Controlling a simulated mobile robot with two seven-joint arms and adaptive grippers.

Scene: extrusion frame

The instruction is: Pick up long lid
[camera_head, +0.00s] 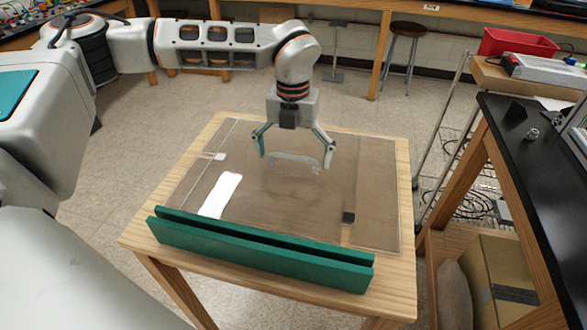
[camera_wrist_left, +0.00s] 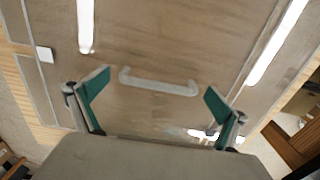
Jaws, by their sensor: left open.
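The flat, see-through brownish panel (camera_head: 300,210) lying on the wooden table seems to be the long lid. A pale, clear bar handle (camera_head: 296,158) stands out near its middle. In the left wrist view the handle (camera_wrist_left: 158,83) runs across the picture. My left gripper (camera_head: 295,161) points down over the handle with its two green-lined fingers wide apart. In the left wrist view the fingers (camera_wrist_left: 158,82) lie near the two ends of the handle, and nothing is between them in a grasp. Whether they touch the panel is unclear. My right gripper is not in view.
A long green double bar (camera_head: 260,255) lies along the table's front edge (camera_head: 200,271). A black-topped bench (camera_head: 535,150) stands at the right. Open floor lies behind the table.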

